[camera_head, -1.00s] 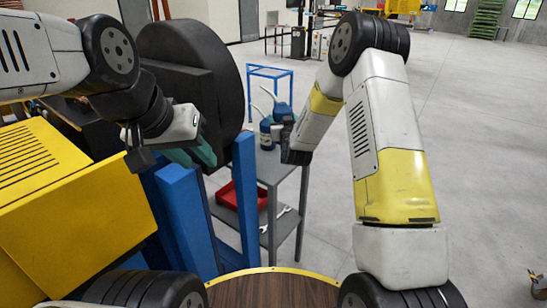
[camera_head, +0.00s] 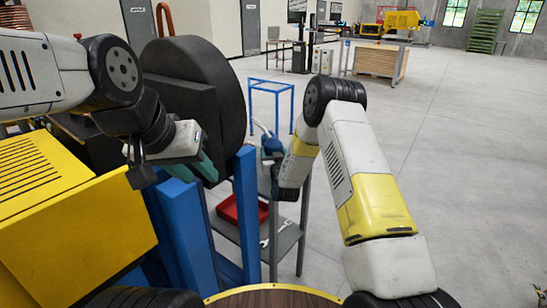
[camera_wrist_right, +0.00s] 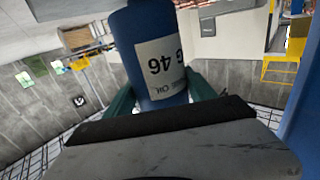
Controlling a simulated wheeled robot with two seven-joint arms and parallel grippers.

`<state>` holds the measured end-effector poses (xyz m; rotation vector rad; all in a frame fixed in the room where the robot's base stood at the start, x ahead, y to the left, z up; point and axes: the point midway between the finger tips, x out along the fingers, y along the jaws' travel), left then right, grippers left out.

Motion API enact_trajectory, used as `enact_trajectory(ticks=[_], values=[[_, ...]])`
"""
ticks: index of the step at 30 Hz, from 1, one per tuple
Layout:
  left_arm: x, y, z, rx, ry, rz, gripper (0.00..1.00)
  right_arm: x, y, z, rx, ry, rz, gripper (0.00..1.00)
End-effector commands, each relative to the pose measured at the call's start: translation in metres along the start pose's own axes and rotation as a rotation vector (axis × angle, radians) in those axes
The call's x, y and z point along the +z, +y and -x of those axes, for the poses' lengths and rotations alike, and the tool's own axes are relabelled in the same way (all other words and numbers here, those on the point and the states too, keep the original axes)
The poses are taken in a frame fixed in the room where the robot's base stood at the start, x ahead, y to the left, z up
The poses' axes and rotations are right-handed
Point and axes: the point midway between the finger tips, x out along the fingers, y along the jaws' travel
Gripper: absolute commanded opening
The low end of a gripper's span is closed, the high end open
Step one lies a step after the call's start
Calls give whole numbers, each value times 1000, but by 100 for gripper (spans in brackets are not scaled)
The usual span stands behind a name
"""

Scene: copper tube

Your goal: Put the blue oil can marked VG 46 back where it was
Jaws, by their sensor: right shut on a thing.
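The blue oil can (camera_wrist_right: 152,45) fills the top middle of the right wrist view. Its white label reads "46" upside down, and its top is cut off by the frame edge. The teal fingers of my right gripper (camera_wrist_right: 160,92) are shut on it from both sides. In the head view the can (camera_head: 272,146) is small, partly hidden by my right wrist, above or at the grey cart (camera_head: 283,236); I cannot tell whether it touches the cart's top. My left gripper (camera_head: 205,168) is empty, with teal fingers beside the blue posts; its opening is unclear.
A red tray (camera_head: 232,210) and wrenches (camera_head: 276,232) lie on the cart's lower shelf. Blue posts (camera_head: 246,210) and a large black disc (camera_head: 225,80) stand left of the cart. A blue frame (camera_head: 272,88) stands behind it. Open floor lies to the right.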

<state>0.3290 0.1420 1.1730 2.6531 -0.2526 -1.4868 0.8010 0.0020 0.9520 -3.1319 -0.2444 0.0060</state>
Motion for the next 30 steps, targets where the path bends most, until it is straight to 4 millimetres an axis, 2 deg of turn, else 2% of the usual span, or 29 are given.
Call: enact_trajectory(ticks=[9, 19, 20, 21, 23, 30], values=[[0, 0, 0, 0, 0, 0, 36, 39, 0, 0, 0, -1, 0, 0], [0, 0, 0, 0, 0, 0, 36, 41, 0, 0, 0, 0, 0, 0], [0, 0, 0, 0, 0, 0, 36, 42, 0, 0, 0, -1, 0, 66], [0, 0, 0, 0, 0, 0, 36, 41, 0, 0, 0, 0, 0, 74], [0, 0, 0, 0, 0, 0, 36, 41, 0, 0, 0, -1, 0, 86], [0, 0, 0, 0, 0, 0, 36, 41, 0, 0, 0, -1, 0, 86]])
